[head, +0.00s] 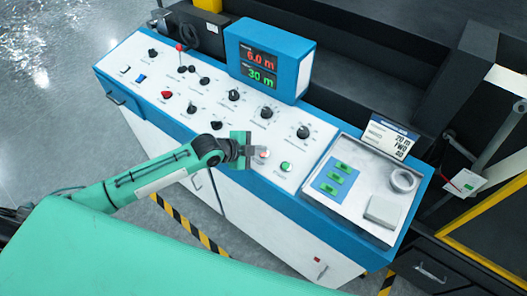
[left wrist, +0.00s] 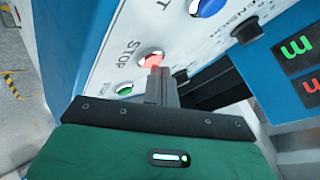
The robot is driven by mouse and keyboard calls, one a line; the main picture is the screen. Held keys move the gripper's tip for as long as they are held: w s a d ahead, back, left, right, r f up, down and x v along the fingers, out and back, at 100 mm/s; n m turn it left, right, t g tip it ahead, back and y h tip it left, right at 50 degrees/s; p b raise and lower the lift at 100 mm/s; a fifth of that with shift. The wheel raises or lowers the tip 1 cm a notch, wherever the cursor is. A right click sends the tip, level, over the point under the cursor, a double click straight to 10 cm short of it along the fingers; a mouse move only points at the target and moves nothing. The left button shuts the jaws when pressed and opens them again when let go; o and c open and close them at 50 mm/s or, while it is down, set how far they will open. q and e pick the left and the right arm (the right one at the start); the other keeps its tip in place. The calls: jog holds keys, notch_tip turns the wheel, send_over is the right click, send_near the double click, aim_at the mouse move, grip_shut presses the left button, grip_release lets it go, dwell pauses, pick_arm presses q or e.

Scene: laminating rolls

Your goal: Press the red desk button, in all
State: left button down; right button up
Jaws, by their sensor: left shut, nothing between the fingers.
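The red desk button (head: 264,154) sits on the white face of the control desk, left of a green button (head: 286,166). In the left wrist view the red button (left wrist: 152,59) looks lit, and the word STOP is printed beside it. My left gripper (head: 250,151) is shut and empty. Its fingertips (left wrist: 158,73) are right at the red button and hide part of it. I cannot tell whether they touch it or how far it is pushed in. My right gripper is not in view.
The desk holds several black knobs, a red-tipped lever (head: 179,47) and a blue display box (head: 268,60) reading 6.0 m and 30 m. A metal tray (head: 345,208) with a grey ring and green-marked pieces lies at the right. The green button (left wrist: 124,88) is close to my fingers.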

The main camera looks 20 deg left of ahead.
pick_arm(q)
jog(key=shift+s+r+p, duration=0.15)
jog(key=shift+r+p, duration=0.5)
jog(key=shift+r, duration=0.15)
jog(key=r+p, duration=0.4)
jog(key=r, duration=0.1)
jog(key=shift+s+a, duration=0.2)
jog(key=shift+s, duration=0.2)
dwell(0.4)
